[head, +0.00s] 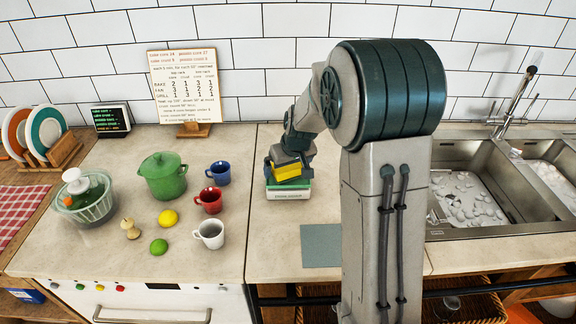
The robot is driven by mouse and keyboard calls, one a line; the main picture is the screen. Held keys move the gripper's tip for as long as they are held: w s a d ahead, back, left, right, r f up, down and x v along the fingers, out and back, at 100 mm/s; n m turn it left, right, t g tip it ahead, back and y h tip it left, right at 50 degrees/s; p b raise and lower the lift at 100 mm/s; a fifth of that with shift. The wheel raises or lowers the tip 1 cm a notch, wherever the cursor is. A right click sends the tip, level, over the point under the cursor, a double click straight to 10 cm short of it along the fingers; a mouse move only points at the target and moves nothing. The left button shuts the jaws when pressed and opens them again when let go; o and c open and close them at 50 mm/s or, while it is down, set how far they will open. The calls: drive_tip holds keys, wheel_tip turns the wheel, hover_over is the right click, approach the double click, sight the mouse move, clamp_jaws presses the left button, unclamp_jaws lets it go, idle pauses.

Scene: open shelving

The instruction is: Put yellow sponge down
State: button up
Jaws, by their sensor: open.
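The yellow sponge (287,171) sits above a small white box with a green top (288,191) on the counter, near the front of the arm. My gripper (287,163) is right at the sponge, with dark finger parts above and beside it. The jaws are open. The lower side of the sponge is partly covered, so I cannot tell exactly how it rests on the green top.
Red (209,200), blue (218,173) and white (209,234) mugs stand left of the box. A green pot (163,176) is farther left. A grey-blue mat (321,246) lies in front. The sink (473,190) is right of my arm.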

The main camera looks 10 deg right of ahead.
drive_tip(key=shift+r+p, duration=0.45)
drive_tip(key=a+b+v, duration=0.1)
drive_tip(key=b+v, duration=0.1)
drive_tip(key=v, duration=1)
drive_tip(key=s+f+m+g, duration=0.1)
drive_tip(key=s+f+m, duration=0.1)
drive_tip(key=s, duration=2.2)
drive_tip(key=shift+f+g+h+p, duration=0.3)
drive_tip(key=shift+f+h, duration=0.1)
drive_tip(key=shift+f, duration=0.05)
drive_tip(key=shift+s+d, duration=0.1)
